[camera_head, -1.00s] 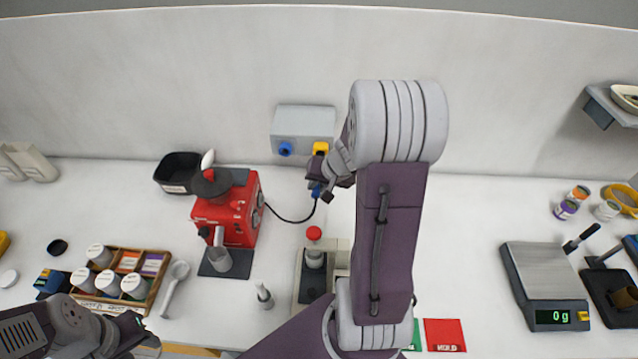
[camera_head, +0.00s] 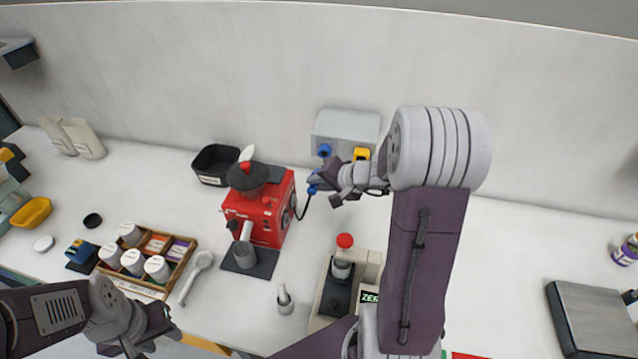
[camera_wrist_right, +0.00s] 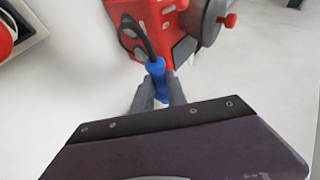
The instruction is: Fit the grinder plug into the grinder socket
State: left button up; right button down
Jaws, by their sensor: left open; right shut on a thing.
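The blue grinder plug (camera_head: 312,189) is on a dark cord from the red grinder (camera_head: 262,212). My right gripper (camera_head: 318,184) is shut on the plug; the right wrist view also shows the plug (camera_wrist_right: 157,82) between the fingers, with the cord looping from its far end. A grey box (camera_head: 347,128) at the wall carries a blue socket (camera_head: 325,150) and a yellow one (camera_head: 361,154). The plug is apart from the box, below and slightly left of the blue socket. My left gripper (camera_head: 152,338) is open and empty at the lower left, near the table's front edge.
A black bin (camera_head: 214,165) stands left of the grinder. A wooden tray (camera_head: 178,262) with several white jars lies at the front left. A red-knobbed device (camera_head: 342,268) stands below my right arm.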

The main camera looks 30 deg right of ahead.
jog(key=shift+w+d, duration=1.9)
jog(key=shift+w, duration=0.3)
jog(key=shift+b, duration=0.3)
jog(key=shift+b, duration=0.4)
